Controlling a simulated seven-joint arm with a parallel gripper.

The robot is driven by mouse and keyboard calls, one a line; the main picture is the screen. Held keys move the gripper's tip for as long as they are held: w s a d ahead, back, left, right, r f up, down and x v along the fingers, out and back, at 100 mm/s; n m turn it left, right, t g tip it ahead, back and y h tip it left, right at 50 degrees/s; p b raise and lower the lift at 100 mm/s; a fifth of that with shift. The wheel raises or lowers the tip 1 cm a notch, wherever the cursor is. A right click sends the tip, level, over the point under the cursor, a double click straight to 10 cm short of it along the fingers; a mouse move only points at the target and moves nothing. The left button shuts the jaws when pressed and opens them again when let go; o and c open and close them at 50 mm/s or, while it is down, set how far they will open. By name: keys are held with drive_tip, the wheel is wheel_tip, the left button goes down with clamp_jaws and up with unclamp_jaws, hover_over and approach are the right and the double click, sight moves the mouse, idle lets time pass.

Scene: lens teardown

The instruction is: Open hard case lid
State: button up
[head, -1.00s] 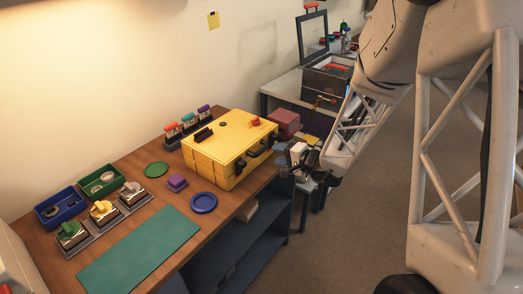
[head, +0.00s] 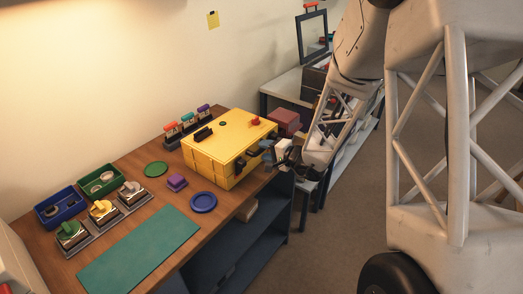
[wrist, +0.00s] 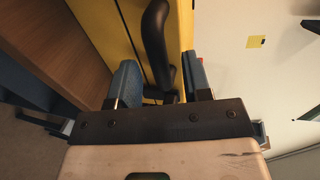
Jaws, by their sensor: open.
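The yellow hard case (head: 206,157) stands on the wooden bench with its lid down. A black handle (wrist: 156,40) sticks out from the case's front in the wrist view. My gripper (head: 271,154) is at the front right side of the case. In the wrist view my gripper (wrist: 161,76) is open, with one blue-grey finger on each side of the handle. The handle lies between the fingers, and I see no clear grip on it. In the head view the gripper partly hides the case's front.
A blue round dish (head: 203,202) and a purple block (head: 176,182) lie left of the case. A dark red box (head: 286,122) is behind it on the right. A green mat (head: 138,250) covers the bench's near part. Open floor lies right of the bench.

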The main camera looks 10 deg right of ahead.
drive_tip(key=shift+x, duration=1.15)
clamp_jaws()
